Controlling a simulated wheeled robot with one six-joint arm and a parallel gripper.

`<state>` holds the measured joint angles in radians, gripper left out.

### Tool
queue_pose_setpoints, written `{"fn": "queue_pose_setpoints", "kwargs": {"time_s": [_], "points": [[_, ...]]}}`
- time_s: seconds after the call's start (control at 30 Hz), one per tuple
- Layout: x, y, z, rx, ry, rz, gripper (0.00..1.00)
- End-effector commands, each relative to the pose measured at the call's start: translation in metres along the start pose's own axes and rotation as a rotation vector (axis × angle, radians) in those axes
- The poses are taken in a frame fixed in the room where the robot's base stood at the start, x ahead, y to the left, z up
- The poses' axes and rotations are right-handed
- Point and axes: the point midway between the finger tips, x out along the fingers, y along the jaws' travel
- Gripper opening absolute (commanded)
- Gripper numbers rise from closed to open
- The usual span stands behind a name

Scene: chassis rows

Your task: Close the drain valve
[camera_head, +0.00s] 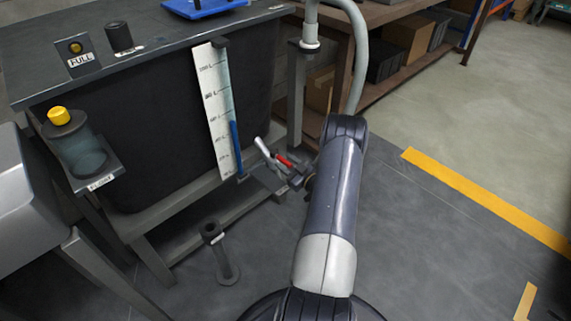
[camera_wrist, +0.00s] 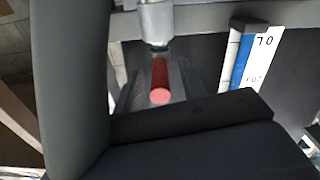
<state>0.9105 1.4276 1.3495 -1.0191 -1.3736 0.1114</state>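The drain valve's red handle (camera_head: 284,161) shows low beside the tank's level gauge, right at the end of my arm. In the wrist view the red handle (camera_wrist: 160,83) hangs below a grey metal pipe fitting (camera_wrist: 156,24), its round end facing the camera. My gripper (camera_head: 291,174) is at the handle, with dark finger parts on both sides of it in the wrist view (camera_wrist: 160,90). Whether the fingers press on the handle I cannot tell. The valve body is mostly hidden by my gripper and arm.
The dark tank (camera_head: 130,130) stands in a grey frame. Its white level gauge (camera_head: 212,105) has a blue column in the lower part. A yellow-capped jar (camera_head: 75,145) sits on a side shelf. A short dark post (camera_head: 218,250) stands on the floor. Floor at right is open.

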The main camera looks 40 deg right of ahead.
Motion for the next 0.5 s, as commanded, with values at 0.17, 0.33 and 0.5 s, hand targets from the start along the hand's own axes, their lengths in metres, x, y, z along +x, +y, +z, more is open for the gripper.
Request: {"fn": "queue_pose_setpoints", "kwargs": {"time_s": [0.17, 0.33, 0.5], "points": [[0.0066, -0.0006, -0.0002, 0.001, 0.0, -0.001, 0.39], [0.0065, -0.0004, -0.0004, 0.001, 0.0, -0.001, 0.39], [0.0063, -0.0004, -0.0003, 0.001, 0.0, -0.001, 0.27]]}}
